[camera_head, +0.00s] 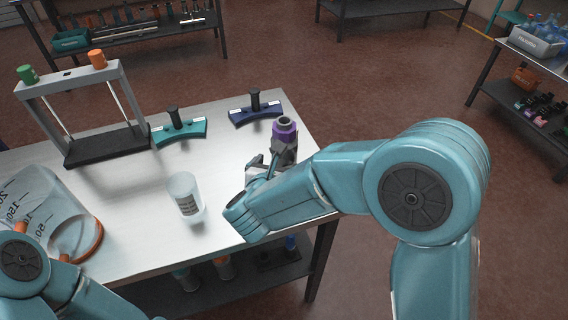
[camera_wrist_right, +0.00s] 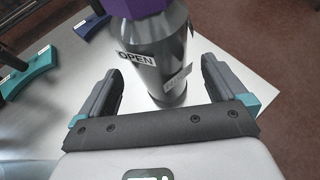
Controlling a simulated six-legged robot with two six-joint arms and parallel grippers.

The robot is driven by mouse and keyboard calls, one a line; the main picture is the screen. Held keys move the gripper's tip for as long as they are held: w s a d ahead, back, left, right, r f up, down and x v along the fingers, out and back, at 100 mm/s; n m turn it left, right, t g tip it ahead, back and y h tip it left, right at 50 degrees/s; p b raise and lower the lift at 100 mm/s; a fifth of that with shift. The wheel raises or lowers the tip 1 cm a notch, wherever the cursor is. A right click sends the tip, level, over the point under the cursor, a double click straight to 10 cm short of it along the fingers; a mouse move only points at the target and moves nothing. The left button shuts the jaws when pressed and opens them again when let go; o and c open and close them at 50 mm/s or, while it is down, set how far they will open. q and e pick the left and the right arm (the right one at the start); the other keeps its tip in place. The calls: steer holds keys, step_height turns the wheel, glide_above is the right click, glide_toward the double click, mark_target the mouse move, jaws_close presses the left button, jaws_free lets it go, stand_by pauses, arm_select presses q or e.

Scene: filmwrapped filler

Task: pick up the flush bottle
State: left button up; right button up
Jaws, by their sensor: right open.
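The bottle, grey metallic with a purple collar and a dark open top (camera_head: 285,151), stands upright near the right edge of the table. In the right wrist view the bottle (camera_wrist_right: 160,67) carries an "OPEN" label and a second label too blurred to read. My right gripper (camera_head: 263,166) is open beside the bottle. In the wrist view its fingers (camera_wrist_right: 160,80) lie to either side of the bottle's body, with gaps showing. My left arm shows at the lower left, but its gripper is not visible.
A clear cup (camera_head: 185,192) stands left of my right gripper. A grey frame (camera_head: 75,82) with green and orange caps, teal (camera_head: 185,131) and blue (camera_head: 256,113) holders, and a large clear vessel (camera_head: 40,205) occupy the table (camera_head: 140,240). The table's right edge is close to the bottle.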

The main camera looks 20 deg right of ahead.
mark_target(284, 160)
steer(key=x, duration=0.4)
steer(key=shift+p, duration=0.3)
steer(key=shift+s+r, duration=0.1)
steer(key=shift+s, duration=0.05)
steer(key=shift+c, duration=0.7)
steer(key=c, duration=1.5)
jaws_close()
steer(key=shift+r, duration=0.15)
step_height(284, 160, up, 20)
steer(key=shift+f+p, duration=0.1)
steer(key=shift+p, duration=0.4)
steer(key=shift+r+p, duration=1.8)
steer(key=shift+r, duration=0.75)
